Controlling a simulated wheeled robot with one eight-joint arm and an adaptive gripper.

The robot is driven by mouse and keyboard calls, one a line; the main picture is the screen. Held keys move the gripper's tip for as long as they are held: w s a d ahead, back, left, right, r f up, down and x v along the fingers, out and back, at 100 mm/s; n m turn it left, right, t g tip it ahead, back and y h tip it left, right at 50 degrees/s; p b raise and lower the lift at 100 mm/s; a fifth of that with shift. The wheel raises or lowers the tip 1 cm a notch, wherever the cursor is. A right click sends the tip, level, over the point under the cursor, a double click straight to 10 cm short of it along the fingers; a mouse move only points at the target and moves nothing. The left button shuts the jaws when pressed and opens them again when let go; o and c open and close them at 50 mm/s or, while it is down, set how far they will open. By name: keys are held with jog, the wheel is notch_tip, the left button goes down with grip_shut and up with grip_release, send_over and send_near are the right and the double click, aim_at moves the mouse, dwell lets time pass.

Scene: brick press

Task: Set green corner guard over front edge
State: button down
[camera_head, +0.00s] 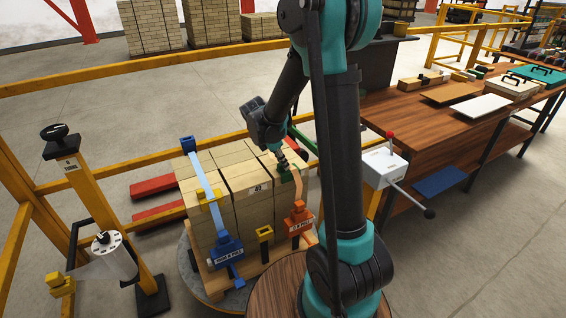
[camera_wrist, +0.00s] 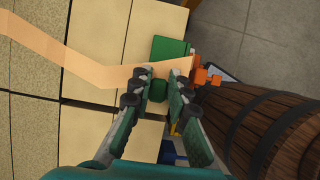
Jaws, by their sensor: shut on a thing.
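The green corner guard (camera_head: 287,177) is at the top front edge of the brick stack (camera_head: 262,212), by the orange strap (camera_head: 299,187). My gripper (camera_head: 281,158) reaches down to it from behind. In the wrist view, my gripper (camera_wrist: 160,86) is shut on the guard's green knob, and a flat green plate of the guard (camera_wrist: 170,48) shows beyond the fingers. The orange strap (camera_wrist: 105,75) runs across the brick tops to the guard. Whether the guard rests fully on the edge is hidden by the fingers.
A blue strap with a yellow guard (camera_head: 210,198) crosses the stack's left side. A blue ratchet (camera_head: 229,248) and an orange ratchet (camera_head: 298,220) hang at the front. A white lever box (camera_head: 384,167) stands right, near the workbench (camera_head: 440,105). A wooden barrel (camera_wrist: 275,130) is close by.

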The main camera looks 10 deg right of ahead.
jog(key=shift+f, duration=0.15)
jog(key=c, duration=1.4)
grip_release()
jog(key=shift+o, duration=0.2)
jog(key=v, duration=1.2)
jog(key=s+d+f+m+t+y, duration=0.1)
jog(key=s+d+f+m, duration=0.1)
jog(key=s+m, duration=0.5)
jog(key=s+d+f+m+t+y, duration=0.1)
jog(key=s+d+f+m+y, duration=0.1)
jog(key=s+f+m, duration=0.3)
jog(key=s+d+f+m+y, duration=0.1)
jog(key=s+d+f+m, duration=0.2)
jog(key=s+m, duration=0.5)
jog(key=shift+s+d+f+m+t, duration=0.3)
jog(key=shift+s+d+m+t, duration=0.1)
jog(key=shift+d+m, duration=0.35)
